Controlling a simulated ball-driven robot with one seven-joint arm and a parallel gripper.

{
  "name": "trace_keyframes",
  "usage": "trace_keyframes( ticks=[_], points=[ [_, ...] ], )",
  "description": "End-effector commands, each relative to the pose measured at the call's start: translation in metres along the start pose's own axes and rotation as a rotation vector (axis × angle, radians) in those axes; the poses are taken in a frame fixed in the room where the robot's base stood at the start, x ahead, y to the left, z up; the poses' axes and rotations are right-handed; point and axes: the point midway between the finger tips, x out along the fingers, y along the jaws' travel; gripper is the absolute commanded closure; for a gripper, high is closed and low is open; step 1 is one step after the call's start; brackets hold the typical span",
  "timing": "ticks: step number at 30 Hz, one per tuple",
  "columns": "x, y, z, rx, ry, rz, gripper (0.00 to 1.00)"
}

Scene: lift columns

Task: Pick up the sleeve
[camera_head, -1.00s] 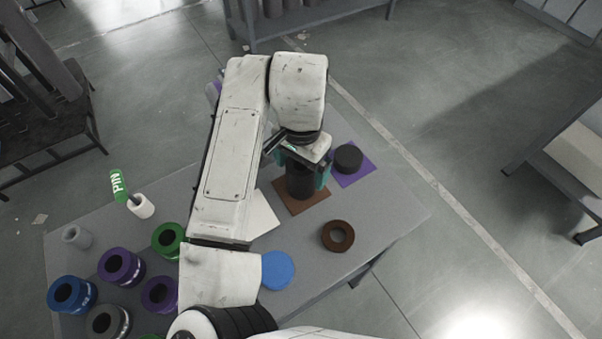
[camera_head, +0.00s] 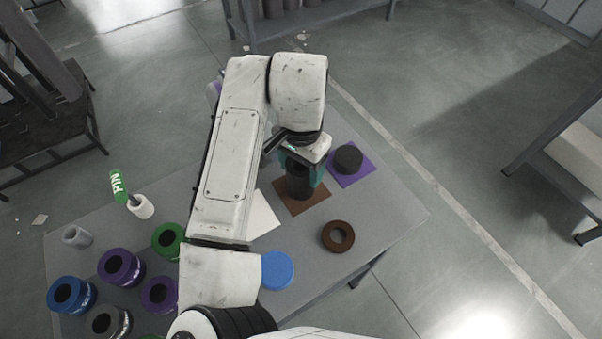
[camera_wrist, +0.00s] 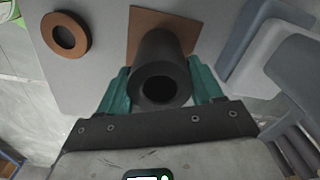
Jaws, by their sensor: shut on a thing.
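The sleeve (camera_head: 299,186) is a dark grey hollow cylinder. It stands upright over a brown square mat (camera_head: 313,203). My gripper (camera_head: 301,170) is above the mat, with its teal fingers closed on the upper part of the sleeve. In the wrist view, the teal fingers of my gripper (camera_wrist: 161,88) press on both sides of the sleeve (camera_wrist: 163,52), and its round bore faces the camera. The brown mat (camera_wrist: 140,20) shows behind the sleeve. I cannot tell whether the sleeve still touches the mat.
A brown ring (camera_head: 338,236) and a blue disc (camera_head: 277,270) lie nearby on the grey table (camera_head: 385,225). A black disc (camera_head: 348,159) sits on a purple mat (camera_head: 366,171). Several coloured rings, a white cylinder (camera_head: 141,207) and a green PIN sign (camera_head: 118,186) are at the left.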

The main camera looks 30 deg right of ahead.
Motion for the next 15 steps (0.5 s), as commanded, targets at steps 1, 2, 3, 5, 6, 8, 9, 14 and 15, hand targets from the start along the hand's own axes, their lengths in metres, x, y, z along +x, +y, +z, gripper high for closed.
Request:
trace_keyframes(
  ticks=[1,2,3,5,6,8,9,14,15],
  points=[
    [-0.001,0.0,0.0,0.0,0.001,-0.001,0.98],
    [-0.001,0.0,0.0,0.0,0.001,-0.001,0.99],
    [-0.001,0.0,0.0,0.0,0.001,-0.001,0.99],
    [-0.001,0.0,0.0,0.0,0.001,-0.001,0.99],
    [-0.002,0.0,0.0,0.0,0.001,-0.001,0.99],
    [-0.004,0.0,0.0,0.001,0.002,-0.002,0.99],
    [-0.006,-0.001,0.0,0.001,0.002,-0.002,0.99],
    [-0.025,-0.001,-0.001,0.001,0.003,-0.003,0.99],
    [-0.033,-0.001,-0.001,0.002,0.004,-0.005,0.99]
  ],
)
